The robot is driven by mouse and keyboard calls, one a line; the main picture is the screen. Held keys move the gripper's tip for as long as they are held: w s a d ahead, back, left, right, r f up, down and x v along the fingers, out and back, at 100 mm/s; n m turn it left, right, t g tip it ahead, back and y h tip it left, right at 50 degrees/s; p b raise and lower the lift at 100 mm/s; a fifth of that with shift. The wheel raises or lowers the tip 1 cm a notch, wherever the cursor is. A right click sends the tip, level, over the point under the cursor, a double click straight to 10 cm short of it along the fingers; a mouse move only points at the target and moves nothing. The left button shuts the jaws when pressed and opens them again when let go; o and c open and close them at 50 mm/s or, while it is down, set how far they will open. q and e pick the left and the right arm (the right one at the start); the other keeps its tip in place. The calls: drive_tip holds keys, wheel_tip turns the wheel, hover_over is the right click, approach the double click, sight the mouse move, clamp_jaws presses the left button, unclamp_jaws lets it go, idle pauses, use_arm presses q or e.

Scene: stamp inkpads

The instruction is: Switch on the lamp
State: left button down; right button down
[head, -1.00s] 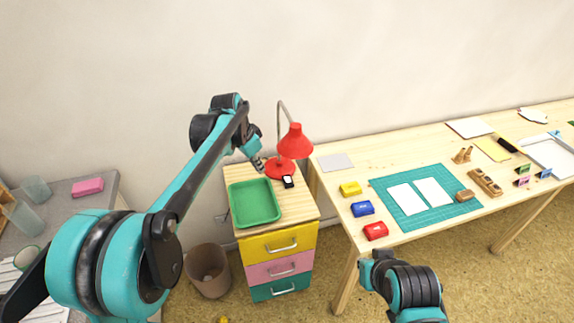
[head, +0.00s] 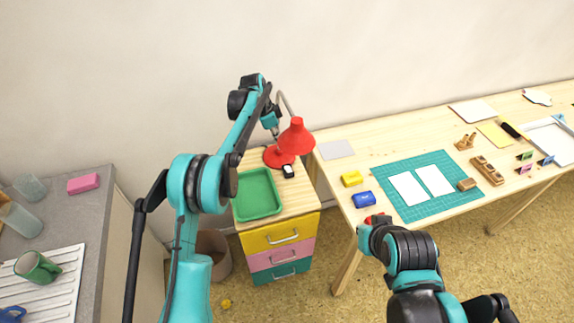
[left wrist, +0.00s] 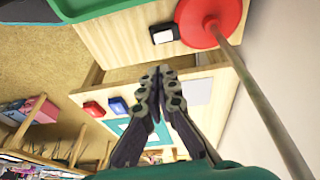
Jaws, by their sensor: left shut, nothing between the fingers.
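The red lamp (head: 296,138) stands on the wooden top of a small drawer cabinet, with a round red base and a curved grey stem. I see no glow from its shade. A small black switch box with a white face (head: 288,171) lies just in front of the base; it also shows in the left wrist view (left wrist: 165,33). My left gripper (head: 275,134) is beside the shade, above the lamp base in the head view. In the left wrist view its fingertips (left wrist: 158,73) are shut and empty, apart from the switch box in the picture. My right arm shows, but not its fingers.
The desk (head: 340,190) to the right holds inkpads, a cutting mat (head: 440,208) and stamps. A grey counter (head: 95,215) stands at the left.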

use_arm(q)
drive_tip(key=b, duration=0.4)
approach(289, 171)
drive_tip(key=x, duration=0.5)
drive_tip(key=shift+w+d+f, duration=0.1)
drive_tip(key=shift+w+d, duration=0.1)
drive_tip(key=shift+d, duration=0.15)
drive_tip(key=shift+s+f+b, duration=0.1)
drive_tip(key=shift+f+b, duration=0.3)
drive_tip(key=shift+f, duration=0.25)
drive_tip(key=shift+f, duration=0.1)
drive_tip(key=shift+s+f, duration=0.15)
drive_tip(key=shift+f, duration=0.15)
drive_tip(key=shift+r, duration=0.1)
drive_tip(key=shift+w+a+r, duration=0.15)
drive_tip(key=shift+w+a, duration=0.05)
drive_tip(key=shift+w, duration=0.55)
drive_tip(key=shift+r, duration=0.1)
